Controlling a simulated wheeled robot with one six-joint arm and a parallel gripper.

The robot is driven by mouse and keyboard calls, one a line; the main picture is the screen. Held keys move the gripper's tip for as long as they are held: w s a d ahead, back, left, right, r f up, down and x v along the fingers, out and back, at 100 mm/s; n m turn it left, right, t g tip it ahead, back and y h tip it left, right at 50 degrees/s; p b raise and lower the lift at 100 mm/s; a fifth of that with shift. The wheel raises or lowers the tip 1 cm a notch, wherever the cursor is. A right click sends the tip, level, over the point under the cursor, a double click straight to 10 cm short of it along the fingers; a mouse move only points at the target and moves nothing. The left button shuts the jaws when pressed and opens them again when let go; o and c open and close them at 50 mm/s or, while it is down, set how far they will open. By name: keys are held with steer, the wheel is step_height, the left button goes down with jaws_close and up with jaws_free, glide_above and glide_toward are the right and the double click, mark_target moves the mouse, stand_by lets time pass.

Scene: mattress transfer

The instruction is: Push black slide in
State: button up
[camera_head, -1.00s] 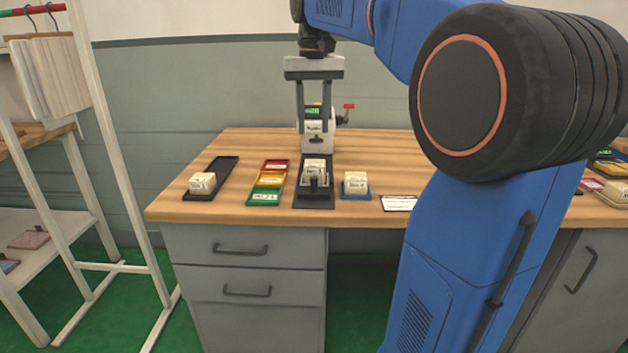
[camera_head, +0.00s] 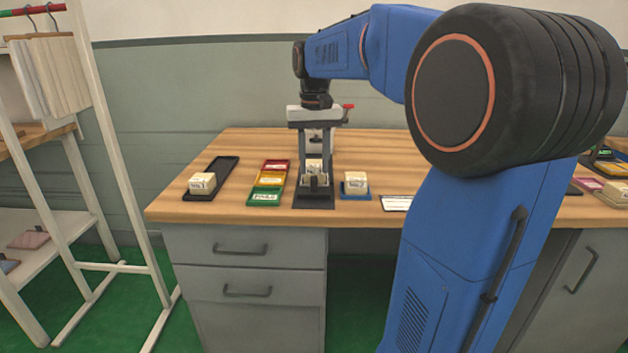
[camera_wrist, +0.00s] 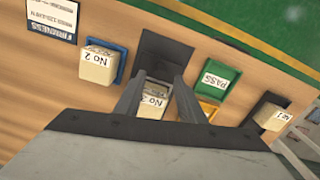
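The black slide (camera_head: 314,201) is a dark flat tray on the wooden table, reaching toward the front edge. It carries a cream block, No 3 (camera_head: 312,166), with a short dark upright handle in front. The slide leads back to a grey device, now mostly hidden behind my gripper. My gripper (camera_head: 315,178) points down over the slide, with one finger on each side of the block. In the wrist view, its fingers (camera_wrist: 162,78) are apart around block No 3 (camera_wrist: 153,101), and the bare slide end (camera_wrist: 164,56) shows beyond. I cannot tell whether they touch anything.
Red, yellow and green trays (camera_head: 264,197) lie just left of the slide. A black tray (camera_head: 222,167) with a block is farther left. A blue tray with block No 2 (camera_head: 355,184) stands close on the right, beside a white label card (camera_head: 396,203).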

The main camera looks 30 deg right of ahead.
mark_target(314, 177)
steer(key=shift+f, duration=2.6)
jaws_close()
